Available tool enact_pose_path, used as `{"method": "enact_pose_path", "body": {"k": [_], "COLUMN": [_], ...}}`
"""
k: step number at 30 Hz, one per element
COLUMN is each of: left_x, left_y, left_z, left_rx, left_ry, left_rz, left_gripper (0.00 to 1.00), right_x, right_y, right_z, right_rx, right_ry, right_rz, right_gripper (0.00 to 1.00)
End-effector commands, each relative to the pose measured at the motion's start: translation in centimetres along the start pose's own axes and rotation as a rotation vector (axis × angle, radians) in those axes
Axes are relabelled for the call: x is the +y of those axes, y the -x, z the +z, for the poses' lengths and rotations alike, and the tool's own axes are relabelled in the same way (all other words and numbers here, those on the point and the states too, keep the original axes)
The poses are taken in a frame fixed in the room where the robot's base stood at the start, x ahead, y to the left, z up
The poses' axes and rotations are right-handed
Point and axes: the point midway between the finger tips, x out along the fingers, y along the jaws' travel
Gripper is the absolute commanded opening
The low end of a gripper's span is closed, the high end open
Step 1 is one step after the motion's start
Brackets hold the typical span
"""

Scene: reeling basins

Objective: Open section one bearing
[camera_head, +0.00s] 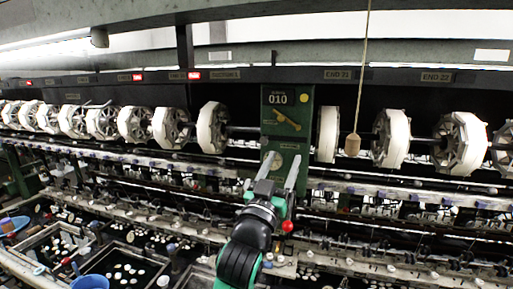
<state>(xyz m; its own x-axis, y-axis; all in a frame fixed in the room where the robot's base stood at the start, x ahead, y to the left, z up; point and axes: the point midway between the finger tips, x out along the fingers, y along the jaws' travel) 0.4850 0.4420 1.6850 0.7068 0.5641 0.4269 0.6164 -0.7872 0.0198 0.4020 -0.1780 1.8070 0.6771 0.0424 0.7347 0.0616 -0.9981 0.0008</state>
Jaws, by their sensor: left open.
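A green upright panel (287,96) marked 010 stands mid-frame between white reels. A gold-coloured shape (286,120), perhaps a lever or a printed mark, slants across its face. I cannot tell which part is the section one bearing. A dark shaft (243,128) runs from the reel on the left to the panel. My left gripper (280,168) is open, its two pale fingers pointing up in front of the panel's lower part. Nothing shows between the fingers, and contact with the panel cannot be told. My right gripper is not in view.
White reels (212,127) line both sides of the panel. A wooden weight (352,145) hangs on a cord to the right. Cluttered rails run below. Basins with white cocoons (127,270) and a blue bucket (90,282) are at lower left.

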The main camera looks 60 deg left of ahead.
Motion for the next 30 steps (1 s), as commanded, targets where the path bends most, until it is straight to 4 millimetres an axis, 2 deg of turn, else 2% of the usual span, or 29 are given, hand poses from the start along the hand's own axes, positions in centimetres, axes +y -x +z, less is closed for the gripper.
{"method": "enact_pose_path", "body": {"k": [1,2,4,6,11,14,24,30], "left_x": [-3.0,-4.5,-7.2,-8.4,-8.5,-8.7,-9.6,-10.0], "left_y": [-0.1,-0.2,-0.2,-0.2,-0.6,-1.6,-8.7,-11.2], "left_z": [2.7,3.5,4.4,4.4,4.2,4.1,4.1,4.5], "left_rx": [-0.029,-0.039,-0.047,-0.047,-0.047,-0.047,-0.047,-0.047], "left_ry": [-0.042,-0.057,-0.079,-0.088,-0.088,-0.088,-0.087,-0.087], "left_rz": [-0.054,-0.079,-0.123,-0.143,-0.144,-0.144,-0.142,-0.142], "left_gripper": [0.64,0.64,0.64,0.64,0.64,0.64,0.64,0.64], "right_x": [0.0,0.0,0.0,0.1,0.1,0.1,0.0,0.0], "right_y": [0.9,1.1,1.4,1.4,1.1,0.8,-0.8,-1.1], "right_z": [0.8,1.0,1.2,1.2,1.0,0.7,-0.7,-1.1], "right_rx": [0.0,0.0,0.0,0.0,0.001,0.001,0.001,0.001], "right_ry": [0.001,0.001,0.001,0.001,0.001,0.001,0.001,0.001], "right_rz": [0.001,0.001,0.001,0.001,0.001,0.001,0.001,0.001], "right_gripper": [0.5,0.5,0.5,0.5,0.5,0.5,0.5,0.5]}}
